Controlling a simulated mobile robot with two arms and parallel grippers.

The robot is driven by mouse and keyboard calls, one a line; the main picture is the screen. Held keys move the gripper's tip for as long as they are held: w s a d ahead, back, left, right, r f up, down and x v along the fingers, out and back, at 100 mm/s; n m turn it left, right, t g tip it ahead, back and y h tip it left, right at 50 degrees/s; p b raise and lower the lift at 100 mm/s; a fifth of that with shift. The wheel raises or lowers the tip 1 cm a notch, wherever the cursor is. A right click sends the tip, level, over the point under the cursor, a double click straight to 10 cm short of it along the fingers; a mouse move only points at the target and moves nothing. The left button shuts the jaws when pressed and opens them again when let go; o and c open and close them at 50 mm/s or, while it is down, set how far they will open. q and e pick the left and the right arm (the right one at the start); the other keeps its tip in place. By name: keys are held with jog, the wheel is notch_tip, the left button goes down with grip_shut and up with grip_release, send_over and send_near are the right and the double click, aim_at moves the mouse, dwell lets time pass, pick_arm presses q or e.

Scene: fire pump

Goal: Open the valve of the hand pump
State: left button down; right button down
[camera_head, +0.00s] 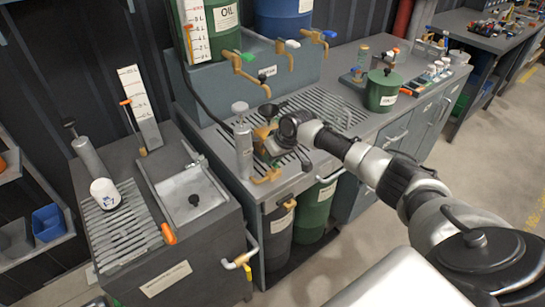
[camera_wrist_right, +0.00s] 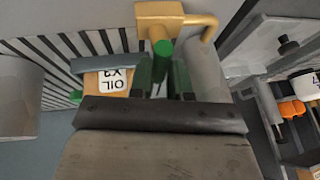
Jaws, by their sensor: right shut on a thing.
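The hand pump (camera_head: 243,150) is an upright silver cylinder with a round top knob at the left end of the grated workbench. Brass piping (camera_head: 268,177) shows at its base. My right gripper (camera_head: 268,140) reaches in from the right, low beside the pump, and hides much of the brass fitting. In the right wrist view, a green valve handle (camera_wrist_right: 162,48) extends from a brass block with a curved spout (camera_wrist_right: 160,14). The jaws of my right gripper (camera_wrist_right: 162,80) are closed around this handle. My left gripper is not in view.
A box labelled OIL X2 (camera_wrist_right: 108,82) is close to the jaws. Brass taps (camera_head: 240,68) hang above the bench's back. A green pot (camera_head: 381,92) stands to the right. A grey cabinet (camera_head: 155,245) with a sink stands left. Bins stand under the bench.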

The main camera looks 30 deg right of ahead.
jog(key=c, duration=1.1)
grip_release()
jog(key=b+v, duration=0.1)
jog(key=v, duration=0.9)
jog(key=shift+s+r, duration=0.2)
jog(key=shift+r, duration=0.1)
